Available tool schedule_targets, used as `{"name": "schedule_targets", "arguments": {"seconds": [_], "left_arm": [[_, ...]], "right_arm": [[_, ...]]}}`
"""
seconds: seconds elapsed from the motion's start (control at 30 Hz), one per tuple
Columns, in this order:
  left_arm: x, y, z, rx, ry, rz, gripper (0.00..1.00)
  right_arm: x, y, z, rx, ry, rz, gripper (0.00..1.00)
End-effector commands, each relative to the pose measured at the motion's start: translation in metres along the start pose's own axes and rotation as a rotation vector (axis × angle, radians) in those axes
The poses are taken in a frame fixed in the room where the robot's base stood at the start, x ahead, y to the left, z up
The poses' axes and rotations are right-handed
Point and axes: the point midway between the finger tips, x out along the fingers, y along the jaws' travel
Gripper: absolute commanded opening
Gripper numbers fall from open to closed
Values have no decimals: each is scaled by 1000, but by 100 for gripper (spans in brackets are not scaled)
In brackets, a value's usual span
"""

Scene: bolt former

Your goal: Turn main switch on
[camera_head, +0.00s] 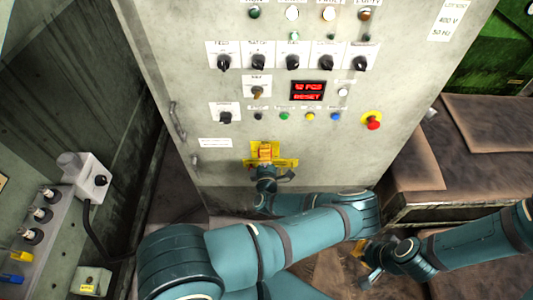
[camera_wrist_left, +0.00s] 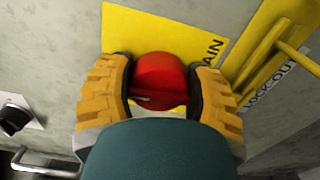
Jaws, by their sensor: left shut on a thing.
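The main switch is a red rounded knob (camera_wrist_left: 160,82) on a yellow plate (camera_wrist_left: 135,28) with partly hidden lettering ending in "AIN". In the head view, the yellow plate (camera_head: 286,163) is low on the grey cabinet front, and my gripper covers the knob. My left gripper (camera_wrist_left: 162,88) has one orange ribbed finger on each side of the knob and is shut on it. It also shows in the head view (camera_head: 265,152), reaching up to the plate. My right gripper (camera_head: 366,260) is low at the right, away from the cabinet; its finger opening is unclear.
The cabinet (camera_head: 220,170) carries rows of black knobs, lamps, a lit red display (camera_head: 308,91) and a red stop button (camera_head: 373,121). A yellow lock-out bracket (camera_wrist_left: 262,60) stands close right of the switch. A door handle (camera_head: 177,121) sticks out at the left.

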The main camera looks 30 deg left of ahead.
Motion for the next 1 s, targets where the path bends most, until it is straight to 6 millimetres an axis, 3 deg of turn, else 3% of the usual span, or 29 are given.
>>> {"name": "schedule_targets", "arguments": {"seconds": [0.3, 0.83, 0.87, 0.9, 0.93, 1.0], "left_arm": [[0, -1, 0, 113, 1, -1, 19], [0, -1, -1, 132, 1, -1, 19], [0, -1, 0, 131, 1, -1, 68], [0, -1, 0, 131, 1, -1, 82], [0, -1, 0, 131, 1, -1, 87], [0, -1, 0, 131, 1, -1, 87]], "right_arm": [[0, 0, 0, 0, 0, 0, 0], [0, 0, 0, 0, 0, 0, 0], [0, 0, 0, 0, 0, 0, 0], [0, 0, 0, 0, 0, 0, 0], [0, 0, 0, 0, 0, 0, 0], [0, 0, 0, 0, 0, 0, 0]]}}
